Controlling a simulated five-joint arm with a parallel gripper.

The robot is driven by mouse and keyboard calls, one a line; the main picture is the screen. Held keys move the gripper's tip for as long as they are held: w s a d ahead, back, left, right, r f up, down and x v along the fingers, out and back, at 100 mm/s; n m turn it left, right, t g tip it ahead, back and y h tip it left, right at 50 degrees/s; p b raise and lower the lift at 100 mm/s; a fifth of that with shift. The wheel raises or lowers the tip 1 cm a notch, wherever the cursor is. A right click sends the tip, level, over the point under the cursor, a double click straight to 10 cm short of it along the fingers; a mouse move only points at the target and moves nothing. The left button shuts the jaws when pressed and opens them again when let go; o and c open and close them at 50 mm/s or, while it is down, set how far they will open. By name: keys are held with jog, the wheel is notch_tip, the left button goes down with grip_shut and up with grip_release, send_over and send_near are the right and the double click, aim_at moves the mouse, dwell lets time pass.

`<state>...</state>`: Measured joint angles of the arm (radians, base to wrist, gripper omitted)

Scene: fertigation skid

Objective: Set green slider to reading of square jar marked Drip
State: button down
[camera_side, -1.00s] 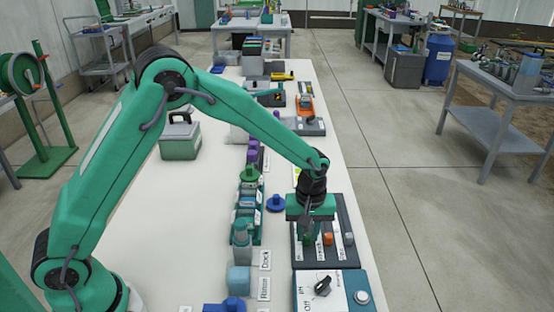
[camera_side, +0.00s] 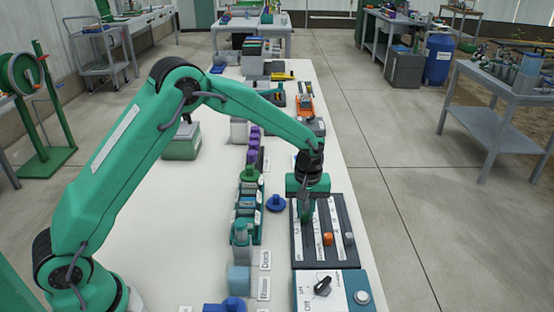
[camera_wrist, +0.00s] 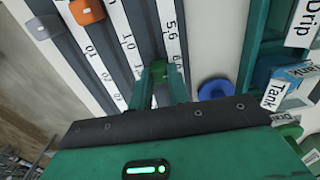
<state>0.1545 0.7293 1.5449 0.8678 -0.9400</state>
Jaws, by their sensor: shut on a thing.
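My gripper (camera_side: 305,212) is over the far left part of the dark slider panel (camera_side: 357,225), shut on the green slider. In the wrist view the green slider (camera_wrist: 160,92) is between my two fingers (camera_wrist: 163,88), partly hidden by them. The white scale strip beside it (camera_wrist: 169,22) shows 5.6 and a partly hidden number. A white label reading Drip (camera_wrist: 305,22) is at the upper right of the wrist view, its jar not clearly seen. Jars stand in a green rack (camera_side: 261,225) left of the panel; their readings are too small to tell.
An orange slider (camera_side: 327,239) and a grey slider (camera_side: 349,238) sit on the same panel. A blue round knob-like piece (camera_side: 276,203) lies between rack and panel. A switch box (camera_side: 338,291) is at the panel's near end. White table at left is largely clear.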

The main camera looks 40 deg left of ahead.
aim_at(305, 212)
jog(key=c, duration=1.3)
grip_release()
jog(key=shift+r, duration=3.95)
